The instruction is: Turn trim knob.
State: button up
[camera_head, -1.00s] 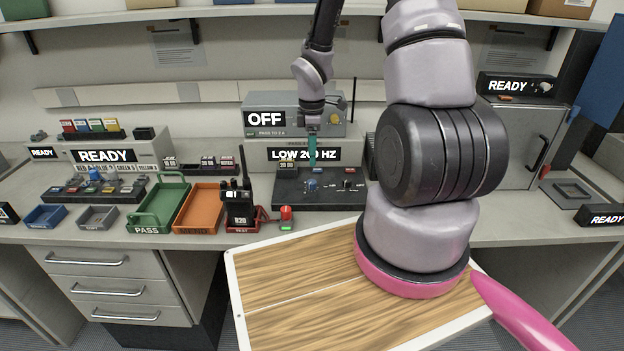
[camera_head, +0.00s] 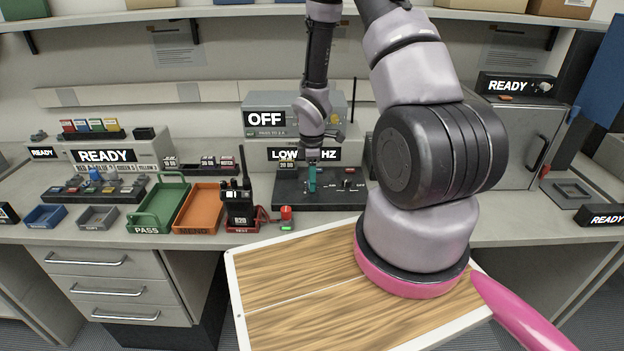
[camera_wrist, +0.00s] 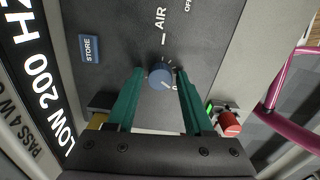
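A blue knob (camera_wrist: 160,76) with a white pointer line sits on a dark control panel (camera_wrist: 105,25). White tick marks and an "AIR" label show beside it in the wrist view. My gripper (camera_wrist: 160,72) is open, with one teal finger on each side of the knob. A gap shows between the knob and each finger. In the head view my gripper (camera_head: 312,186) is down at the panel (camera_head: 290,200) and hides the blue knob. A display (camera_head: 286,154) behind reads "LOW", then "HZ", with its middle covered by my arm; the wrist view reads "LOW 200 HZ".
A blue "STORE" button (camera_wrist: 89,48) is on the same panel. A black knob (camera_head: 348,184) is to the right. A radio (camera_head: 238,205) stands left of the panel, with a red-topped button (camera_head: 286,213) in front. Green (camera_head: 160,205) and orange (camera_head: 198,208) trays lie farther left.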

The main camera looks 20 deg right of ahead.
grip_shut()
jog(key=shift+m, duration=0.3)
jog(key=m, duration=1.1)
dwell(0.5)
jog(key=shift+o, duration=2.2)
grip_release()
